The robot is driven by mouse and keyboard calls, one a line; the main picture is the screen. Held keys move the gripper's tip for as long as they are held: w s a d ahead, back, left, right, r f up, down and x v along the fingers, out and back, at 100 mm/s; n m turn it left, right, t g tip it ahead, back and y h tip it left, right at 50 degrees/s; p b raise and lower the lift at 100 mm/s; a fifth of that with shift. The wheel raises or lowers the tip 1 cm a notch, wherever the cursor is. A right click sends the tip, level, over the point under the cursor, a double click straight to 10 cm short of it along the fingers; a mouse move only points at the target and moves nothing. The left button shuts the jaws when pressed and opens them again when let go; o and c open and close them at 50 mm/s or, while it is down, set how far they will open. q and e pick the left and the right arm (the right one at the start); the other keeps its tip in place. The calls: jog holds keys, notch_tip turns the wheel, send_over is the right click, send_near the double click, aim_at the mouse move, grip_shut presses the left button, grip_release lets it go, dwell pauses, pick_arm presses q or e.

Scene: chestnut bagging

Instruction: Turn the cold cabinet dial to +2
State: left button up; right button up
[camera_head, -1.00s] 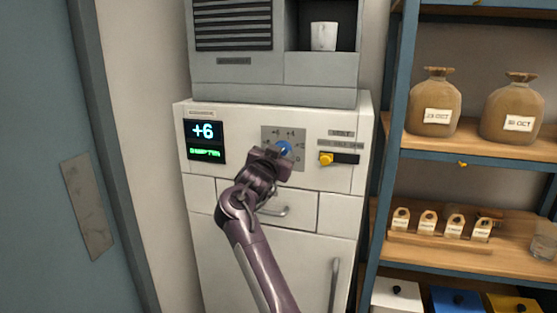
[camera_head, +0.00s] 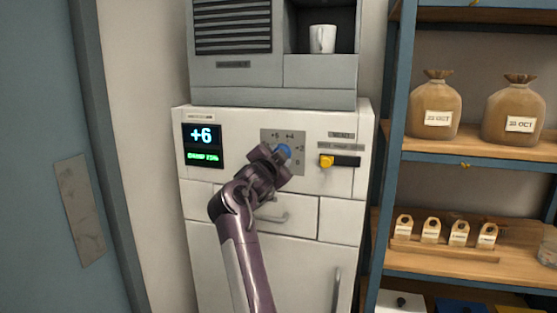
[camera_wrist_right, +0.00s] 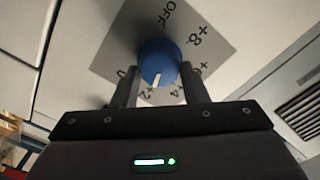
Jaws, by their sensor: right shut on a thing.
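The blue dial (camera_head: 283,152) sits on a grey plate with printed settings on the front of the white cold cabinet (camera_head: 340,215). My right gripper (camera_head: 276,157) is shut on it. In the right wrist view the dial (camera_wrist_right: 158,58) is between the two fingers of my right gripper (camera_wrist_right: 162,76). Its white mark points down, between the +2 and +4 labels and nearer to +2. The cabinet's display (camera_head: 203,146) reads +6 in blue, with small green text below. My left gripper is out of view.
A yellow knob (camera_head: 327,161) is to the right of the dial plate. A drawer handle (camera_head: 272,215) lies below my right gripper. A grey machine with a white cup (camera_head: 322,39) stands on top. A shelf with sacks (camera_head: 434,104) is at the right.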

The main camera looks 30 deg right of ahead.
dwell(0.3)
jog(key=o, duration=1)
jog(key=shift+c, duration=0.2)
jog(key=shift+s, duration=0.1)
jog(key=b+v, duration=0.2)
jog(key=v, duration=0.5)
jog(key=shift+s+a+b, duration=0.25)
jog(key=shift+a+b, duration=0.05)
